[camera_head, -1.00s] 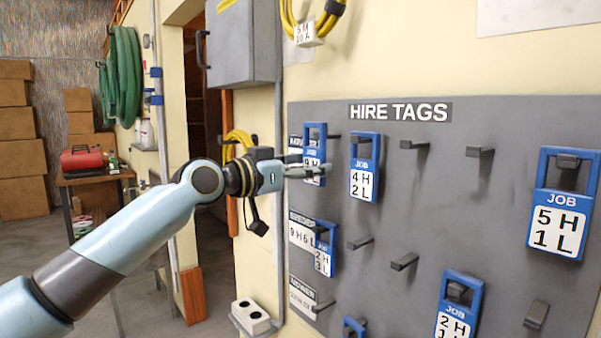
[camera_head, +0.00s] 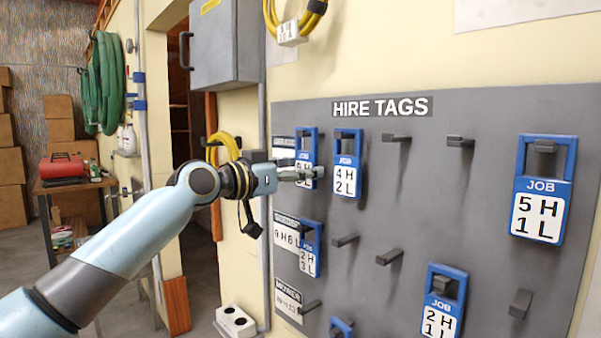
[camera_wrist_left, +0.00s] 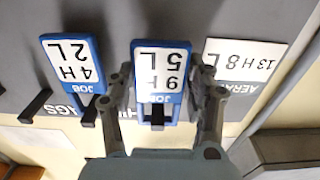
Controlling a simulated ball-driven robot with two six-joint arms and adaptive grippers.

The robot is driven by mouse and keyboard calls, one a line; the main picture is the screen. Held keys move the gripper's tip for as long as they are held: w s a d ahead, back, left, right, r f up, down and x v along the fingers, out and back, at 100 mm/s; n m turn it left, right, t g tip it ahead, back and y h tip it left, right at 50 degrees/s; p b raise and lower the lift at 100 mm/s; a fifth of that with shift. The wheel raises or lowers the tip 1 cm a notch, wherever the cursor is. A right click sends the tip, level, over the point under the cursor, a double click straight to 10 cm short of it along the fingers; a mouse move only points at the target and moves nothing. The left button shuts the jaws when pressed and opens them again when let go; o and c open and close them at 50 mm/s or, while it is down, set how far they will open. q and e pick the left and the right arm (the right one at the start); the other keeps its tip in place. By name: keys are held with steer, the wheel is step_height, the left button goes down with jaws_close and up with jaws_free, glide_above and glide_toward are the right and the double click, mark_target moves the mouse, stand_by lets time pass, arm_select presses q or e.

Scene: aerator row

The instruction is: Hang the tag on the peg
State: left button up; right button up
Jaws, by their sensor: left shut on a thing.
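A blue tag with a white label reading 9 H 5 L (camera_wrist_left: 160,70) is between the fingers of my left gripper (camera_wrist_left: 165,98), which is shut on it. The label is upside down in the wrist view. A dark peg end (camera_wrist_left: 157,116) shows in the tag's window; I cannot tell how far it passes through. In the head view this tag (camera_head: 306,146) is upright at the upper left of the grey board (camera_head: 440,190), partly covered by the left gripper (camera_head: 302,174). My right gripper is not in view.
The 4 H 2 L tag (camera_head: 345,180) hangs close to the right of the gripper. Other tags hang below and at right, including 5 H 1 L (camera_head: 540,212). Several bare pegs, such as one at the top (camera_head: 396,138), stick out. A grey cabinet (camera_head: 228,45) is above left.

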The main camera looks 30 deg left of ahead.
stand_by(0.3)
arm_select(q)
steer(key=o, duration=1.1)
steer(key=shift+c, duration=0.2)
steer(key=p+v, duration=0.3)
steer(key=v, duration=0.6)
steer(key=shift+p, duration=0.35)
stand_by(0.3)
stand_by(0.4)
